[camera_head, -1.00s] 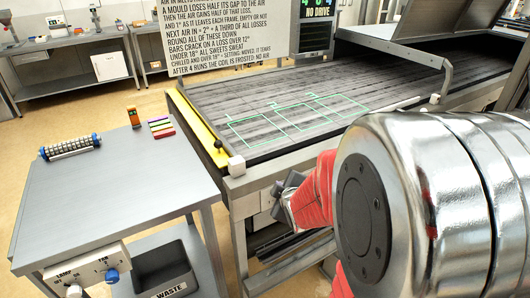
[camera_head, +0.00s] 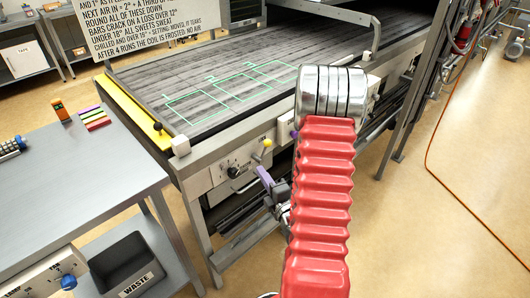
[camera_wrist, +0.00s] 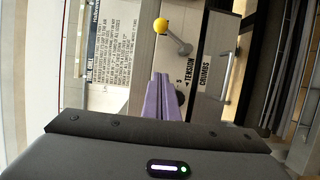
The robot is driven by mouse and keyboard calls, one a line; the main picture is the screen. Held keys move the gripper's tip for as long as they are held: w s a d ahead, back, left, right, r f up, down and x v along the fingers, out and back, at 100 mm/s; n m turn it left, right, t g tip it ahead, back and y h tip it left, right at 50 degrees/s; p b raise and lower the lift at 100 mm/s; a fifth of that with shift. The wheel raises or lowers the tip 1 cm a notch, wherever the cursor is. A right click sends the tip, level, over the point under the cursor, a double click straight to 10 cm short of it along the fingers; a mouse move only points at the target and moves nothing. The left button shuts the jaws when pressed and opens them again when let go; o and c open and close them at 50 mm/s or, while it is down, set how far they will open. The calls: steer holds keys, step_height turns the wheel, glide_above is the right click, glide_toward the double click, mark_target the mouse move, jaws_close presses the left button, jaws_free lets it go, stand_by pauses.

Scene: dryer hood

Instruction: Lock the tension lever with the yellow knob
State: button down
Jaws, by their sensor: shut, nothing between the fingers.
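The tension lever ends in a round yellow knob (camera_head: 267,143) on the front panel of the belt machine. The wrist view shows the yellow knob (camera_wrist: 160,25) on a short grey lever (camera_wrist: 178,42), beside a panel marked TENSION. My gripper (camera_head: 265,177) is below and in front of the knob in the head view, its purple fingers shut with nothing between them. In the wrist view my gripper (camera_wrist: 163,80) points towards the panel, with a clear gap between fingertips and knob.
A black dial (camera_head: 233,172) sits on the panel left of the lever. A grey side table (camera_head: 75,175) stands at left with a waste bin (camera_head: 115,272) below. A CRUMBS label (camera_wrist: 204,75) is near TENSION. Open floor lies at right.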

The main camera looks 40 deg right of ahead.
steer(key=shift+s+d+f+t, duration=0.1)
steer(key=shift+s+d+t, duration=0.2)
steer(key=shift+s, duration=0.4)
steer(key=w+d, duration=0.7)
steer(key=w, duration=0.2)
steer(key=shift+r+h, duration=0.25)
steer(key=shift+h, duration=0.15)
steer(key=shift+d, duration=0.25)
stand_by(0.3)
